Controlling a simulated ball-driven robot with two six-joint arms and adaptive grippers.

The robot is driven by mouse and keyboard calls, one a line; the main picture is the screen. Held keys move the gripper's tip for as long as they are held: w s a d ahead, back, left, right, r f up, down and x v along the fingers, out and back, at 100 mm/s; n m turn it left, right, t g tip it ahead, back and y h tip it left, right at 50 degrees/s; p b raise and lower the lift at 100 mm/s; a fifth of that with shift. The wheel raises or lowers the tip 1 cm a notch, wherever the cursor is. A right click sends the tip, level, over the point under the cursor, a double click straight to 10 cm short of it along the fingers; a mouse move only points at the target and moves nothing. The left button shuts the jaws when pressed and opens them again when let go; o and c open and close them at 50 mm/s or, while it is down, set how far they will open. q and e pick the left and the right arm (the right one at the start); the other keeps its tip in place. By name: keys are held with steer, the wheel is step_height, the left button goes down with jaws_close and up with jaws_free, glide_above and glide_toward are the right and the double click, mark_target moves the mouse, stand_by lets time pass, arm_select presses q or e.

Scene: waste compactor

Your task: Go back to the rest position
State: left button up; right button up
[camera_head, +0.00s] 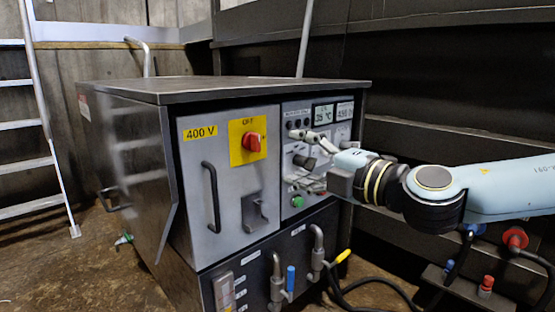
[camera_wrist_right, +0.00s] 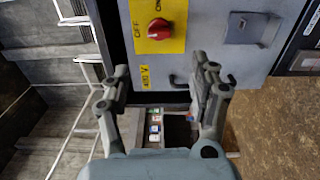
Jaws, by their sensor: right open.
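My right gripper (camera_head: 302,160) is open and empty in front of the control panel of a grey metal cabinet (camera_head: 225,88). Its arm comes in from the right. In the right wrist view, the two fingers of my right gripper (camera_wrist_right: 163,80) are spread apart with nothing between them. The red rotary switch (camera_head: 252,141) on its yellow plate is to the left of the gripper in the head view. The switch also shows beyond the fingers in the right wrist view (camera_wrist_right: 158,28), apart from them. My left gripper is not in view.
A door handle (camera_head: 211,196) and green button (camera_head: 297,201) are on the cabinet front. Pipes with blue (camera_head: 291,280) and yellow (camera_head: 343,256) levers project below. A ladder (camera_head: 42,130) stands at left. Black cables (camera_head: 375,285) lie at lower right. The left floor is mostly clear.

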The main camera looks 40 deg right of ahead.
steer(key=shift+f, duration=0.1)
